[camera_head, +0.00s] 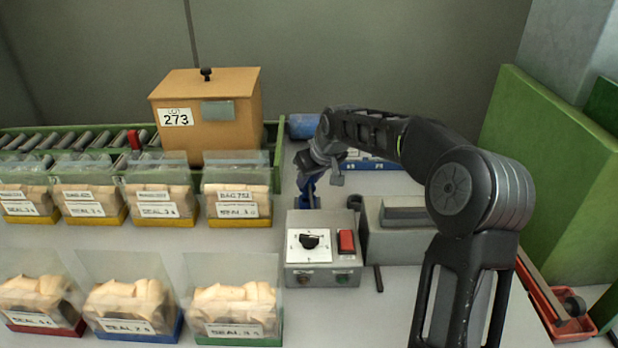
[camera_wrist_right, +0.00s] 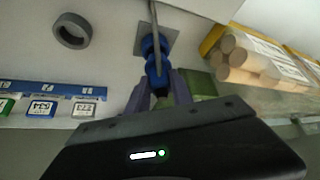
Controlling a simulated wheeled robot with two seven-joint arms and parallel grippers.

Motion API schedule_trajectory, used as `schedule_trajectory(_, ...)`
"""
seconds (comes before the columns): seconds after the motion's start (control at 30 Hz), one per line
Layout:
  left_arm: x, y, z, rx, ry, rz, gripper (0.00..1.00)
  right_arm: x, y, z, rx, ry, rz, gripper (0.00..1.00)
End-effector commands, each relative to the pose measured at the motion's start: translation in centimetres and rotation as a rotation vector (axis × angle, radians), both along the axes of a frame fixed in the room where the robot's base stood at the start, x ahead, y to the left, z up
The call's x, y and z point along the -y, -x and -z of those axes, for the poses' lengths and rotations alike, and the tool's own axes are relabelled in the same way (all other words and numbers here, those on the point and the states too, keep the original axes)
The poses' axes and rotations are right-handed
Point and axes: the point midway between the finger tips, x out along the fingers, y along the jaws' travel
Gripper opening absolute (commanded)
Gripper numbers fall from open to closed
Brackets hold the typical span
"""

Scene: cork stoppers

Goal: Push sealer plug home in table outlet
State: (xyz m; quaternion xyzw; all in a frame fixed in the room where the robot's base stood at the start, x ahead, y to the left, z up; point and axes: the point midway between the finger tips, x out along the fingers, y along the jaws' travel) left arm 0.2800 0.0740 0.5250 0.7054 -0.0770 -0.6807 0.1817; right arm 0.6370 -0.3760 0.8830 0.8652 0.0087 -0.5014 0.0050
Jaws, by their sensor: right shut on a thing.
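My right gripper (camera_head: 318,172) is behind the sealer, seen from the side and partly hidden by its own wrist. In the right wrist view its fingers (camera_wrist_right: 158,95) are shut on the blue plug (camera_wrist_right: 152,52). The plug's tip lies over a square grey outlet plate (camera_wrist_right: 172,42) in the table top, with a thin grey cord passing by it. I cannot tell how deep the plug sits. In the head view a blue piece (camera_head: 308,192) shows below the gripper. The grey sealer (camera_head: 322,255) has a dial and a red switch. My left gripper is out of view.
A grey ring (camera_wrist_right: 73,31) lies near the outlet. Bags of corks in coloured trays (camera_head: 235,340) stand in rows at left. A red tray (camera_head: 553,305) and green panel (camera_head: 545,170) are at right.

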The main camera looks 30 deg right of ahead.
Motion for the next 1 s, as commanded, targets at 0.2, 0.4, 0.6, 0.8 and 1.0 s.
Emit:
schedule_trajectory(0.2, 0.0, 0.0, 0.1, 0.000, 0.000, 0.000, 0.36, 0.0, 0.0, 0.1, 0.001, 0.000, 0.000, 0.00)
schedule_trajectory(0.4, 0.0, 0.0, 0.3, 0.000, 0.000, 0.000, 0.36, 0.0, 0.0, 0.4, 0.000, 0.000, 0.000, 0.00)
schedule_trajectory(0.6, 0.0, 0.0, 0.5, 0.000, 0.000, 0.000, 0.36, 0.0, 0.0, 0.7, 0.000, 0.000, 0.000, 0.00)
schedule_trajectory(0.8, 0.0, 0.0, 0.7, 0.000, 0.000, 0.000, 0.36, 0.0, 0.0, 1.0, 0.000, 0.000, 0.000, 0.00)
schedule_trajectory(1.0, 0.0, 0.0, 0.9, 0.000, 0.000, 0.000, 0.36, 0.0, 0.0, 1.2, 0.000, 0.000, 0.000, 0.00)
